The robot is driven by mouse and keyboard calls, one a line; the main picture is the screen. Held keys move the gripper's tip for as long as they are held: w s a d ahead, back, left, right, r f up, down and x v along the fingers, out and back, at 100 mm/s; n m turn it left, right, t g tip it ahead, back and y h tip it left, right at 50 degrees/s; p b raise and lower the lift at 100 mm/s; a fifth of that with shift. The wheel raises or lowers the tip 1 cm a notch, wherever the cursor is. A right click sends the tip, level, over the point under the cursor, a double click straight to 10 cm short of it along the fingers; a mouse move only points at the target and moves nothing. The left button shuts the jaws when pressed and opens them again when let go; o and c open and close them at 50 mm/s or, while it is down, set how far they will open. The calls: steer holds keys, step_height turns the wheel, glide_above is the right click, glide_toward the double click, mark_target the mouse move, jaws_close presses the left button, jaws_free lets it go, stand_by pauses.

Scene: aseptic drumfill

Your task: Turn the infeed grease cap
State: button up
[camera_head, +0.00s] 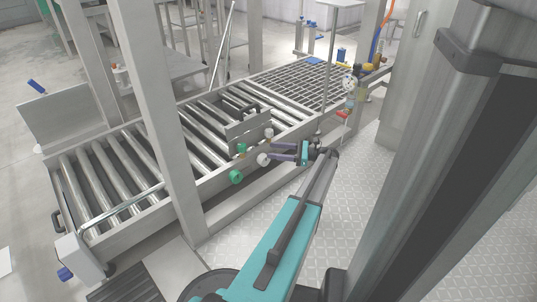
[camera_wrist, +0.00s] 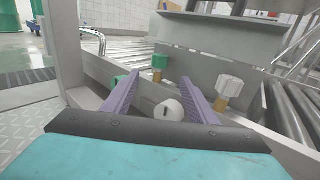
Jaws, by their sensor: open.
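My gripper (camera_head: 271,151) is open, its two purple fingers reaching toward the side rail of the roller conveyor. In the wrist view the fingers (camera_wrist: 148,92) stand either side of a round white cap (camera_wrist: 168,110) with a small dark mark; I cannot tell if they touch it. That white cap also shows at the fingertips in the head view (camera_head: 263,159). Other caps sit close by: a green one on a brass stem (camera_wrist: 159,62), a white one on a brass stem (camera_wrist: 229,87), and a larger green knob (camera_head: 236,177). No label shows which is the infeed grease cap.
The roller conveyor (camera_head: 112,165) runs behind the caps, with a grey plate (camera_head: 248,128) above them. A grey post (camera_head: 160,110) stands to the left. A grating (camera_head: 300,85) and a gauge (camera_head: 349,83) lie farther back. Tread-plate floor (camera_head: 375,180) is clear to the right.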

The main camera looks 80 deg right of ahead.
steer(key=shift+s+b, duration=0.3)
steer(key=shift+s, duration=0.5)
steer(key=shift+c, duration=0.2)
